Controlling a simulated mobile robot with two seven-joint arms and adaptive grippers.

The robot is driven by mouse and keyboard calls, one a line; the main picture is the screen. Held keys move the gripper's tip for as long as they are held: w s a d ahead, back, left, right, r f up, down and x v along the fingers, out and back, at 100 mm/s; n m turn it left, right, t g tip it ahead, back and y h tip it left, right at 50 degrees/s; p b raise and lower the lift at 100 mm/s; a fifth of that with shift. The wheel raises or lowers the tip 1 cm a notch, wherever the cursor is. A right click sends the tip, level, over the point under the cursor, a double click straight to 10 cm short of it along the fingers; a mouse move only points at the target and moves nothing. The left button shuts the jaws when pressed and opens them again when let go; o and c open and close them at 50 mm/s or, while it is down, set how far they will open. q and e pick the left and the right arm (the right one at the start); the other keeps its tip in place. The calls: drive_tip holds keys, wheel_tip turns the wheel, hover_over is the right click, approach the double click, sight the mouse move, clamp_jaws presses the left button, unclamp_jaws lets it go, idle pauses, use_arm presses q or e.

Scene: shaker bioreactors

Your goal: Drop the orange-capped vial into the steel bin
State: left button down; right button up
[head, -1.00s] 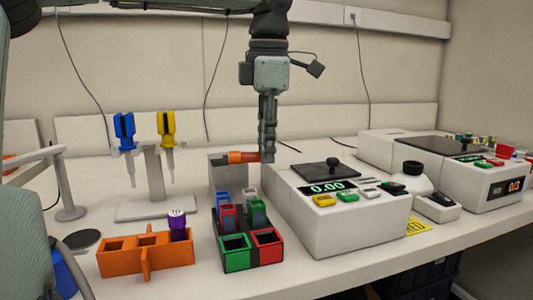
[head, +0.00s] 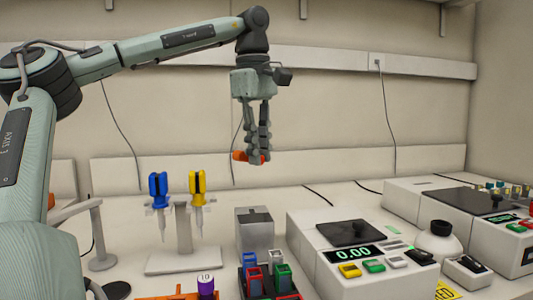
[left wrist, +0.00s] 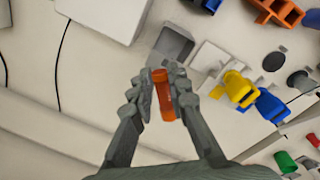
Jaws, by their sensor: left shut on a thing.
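The orange-capped vial (head: 239,156) is held crosswise between the fingers of my left gripper (head: 258,156), high above the bench. In the left wrist view the vial (left wrist: 163,98) shows orange between the two fingertips (left wrist: 162,95). The steel bin (head: 255,235) is a grey box on the bench, below the gripper in the head view. In the left wrist view the bin (left wrist: 174,45) lies beyond the fingertips, with its open top visible. The vial is apart from the bin. My right gripper is not in view.
A stand with blue (head: 158,186) and yellow (head: 197,184) pipettes is left of the bin. A white balance (head: 330,262) is to its right. Coloured racks (head: 268,278) and a purple-capped vial (head: 206,284) are in front. The air around the gripper is clear.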

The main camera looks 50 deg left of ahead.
use_arm(q)
drive_tip(key=shift+f, duration=2.95)
drive_tip(key=c, duration=1.4)
unclamp_jaws()
wheel_tip(320, 180, up, 12)
drive_tip(key=s, duration=0.1)
drive_tip(key=shift+d, duration=0.15)
drive_tip(key=shift+s, duration=0.1)
